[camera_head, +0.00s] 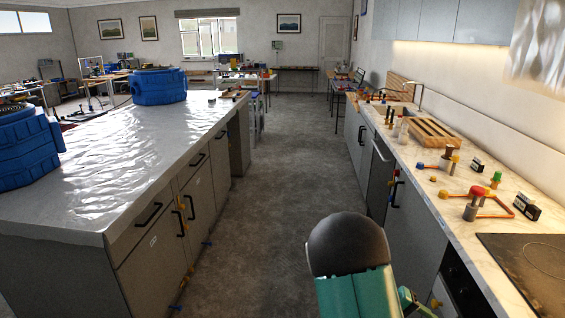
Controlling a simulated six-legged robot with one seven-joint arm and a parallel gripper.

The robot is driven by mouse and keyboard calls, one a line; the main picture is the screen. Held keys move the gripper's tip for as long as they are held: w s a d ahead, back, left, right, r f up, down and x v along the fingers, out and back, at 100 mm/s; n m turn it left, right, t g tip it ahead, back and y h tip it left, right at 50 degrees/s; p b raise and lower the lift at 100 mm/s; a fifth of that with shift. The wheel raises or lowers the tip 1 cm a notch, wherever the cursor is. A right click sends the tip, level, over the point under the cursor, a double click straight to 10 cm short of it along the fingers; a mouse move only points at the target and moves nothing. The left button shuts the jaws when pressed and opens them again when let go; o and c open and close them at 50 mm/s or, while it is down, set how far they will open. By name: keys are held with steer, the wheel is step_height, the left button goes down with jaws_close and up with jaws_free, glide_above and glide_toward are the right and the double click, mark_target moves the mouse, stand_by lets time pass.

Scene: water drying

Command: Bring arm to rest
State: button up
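My arm shows at the bottom centre-right as a teal link with a rounded dark cap, in front of the aisle floor. My gripper is not visible in this view, so its fingers and anything in them are hidden. The island countertop (140,150) on the left has a glossy, wet-looking surface. Two blue ribbed tubs stand on it, one at the near left (25,150) and one farther back (159,86).
The right counter (425,178) carries a wooden rack (436,132), small coloured parts and a dark cooktop (530,265). Grey floor (285,150) runs clear between the counters towards a far door (333,52). Several cluttered tables stand at the back.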

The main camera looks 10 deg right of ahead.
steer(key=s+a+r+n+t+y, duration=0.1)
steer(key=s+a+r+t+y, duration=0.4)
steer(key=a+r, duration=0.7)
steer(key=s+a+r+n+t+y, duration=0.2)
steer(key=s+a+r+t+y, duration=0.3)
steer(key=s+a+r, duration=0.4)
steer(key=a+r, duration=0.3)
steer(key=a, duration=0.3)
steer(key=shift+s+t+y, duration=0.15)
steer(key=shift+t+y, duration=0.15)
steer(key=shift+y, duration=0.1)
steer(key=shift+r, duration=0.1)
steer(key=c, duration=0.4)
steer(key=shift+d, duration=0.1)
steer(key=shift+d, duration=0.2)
